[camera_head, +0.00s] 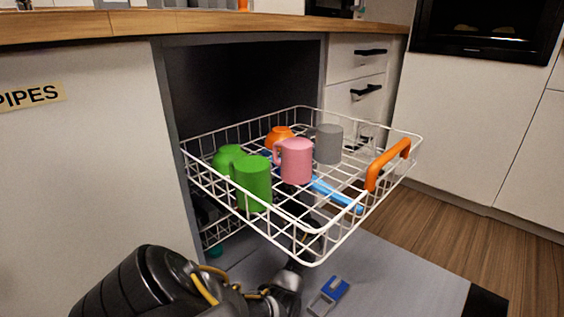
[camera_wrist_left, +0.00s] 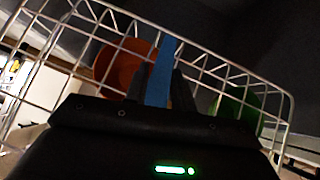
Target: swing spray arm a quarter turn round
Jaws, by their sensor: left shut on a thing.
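The blue spray arm (camera_head: 335,194) shows through the wires of the white rack (camera_head: 325,245), its right end toward the orange handle and the rest partly hidden by the mugs. My left arm comes in from the bottom and reaches under the rack. My left gripper (camera_head: 306,232) is mostly hidden behind the rack's front wires. In the left wrist view, its two dark fingers (camera_wrist_left: 160,88) are shut on the blue spray arm (camera_wrist_left: 161,70), which sticks up between them. My right gripper is in neither view.
A blue-and-grey piece (camera_head: 329,296) lies on the grey panel below.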

